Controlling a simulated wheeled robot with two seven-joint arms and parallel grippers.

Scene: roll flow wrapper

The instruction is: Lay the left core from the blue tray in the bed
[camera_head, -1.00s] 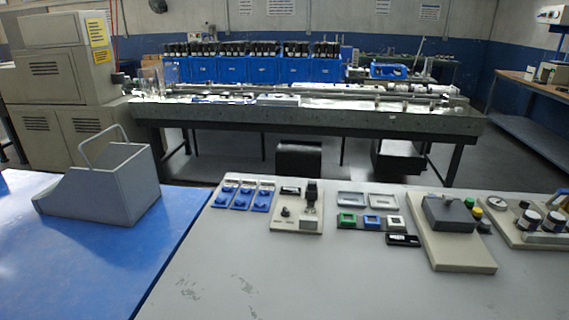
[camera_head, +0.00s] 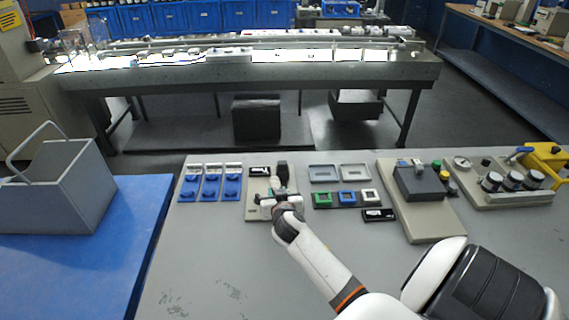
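A row of three small blue holders (camera_head: 211,187) with pale tops lies at the left of the grey table. I cannot make out separate cores or tell which part is the bed. My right gripper (camera_head: 273,199) is over the beige plate with a dark upright post (camera_head: 282,172), partly hiding it. The fingers are too small and covered to tell open from shut. My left gripper is not in view.
A grey bin with a handle (camera_head: 62,190) stands on the blue table at left. A black box on a beige base (camera_head: 420,185) and a panel with knobs and a yellow part (camera_head: 510,184) are at right.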

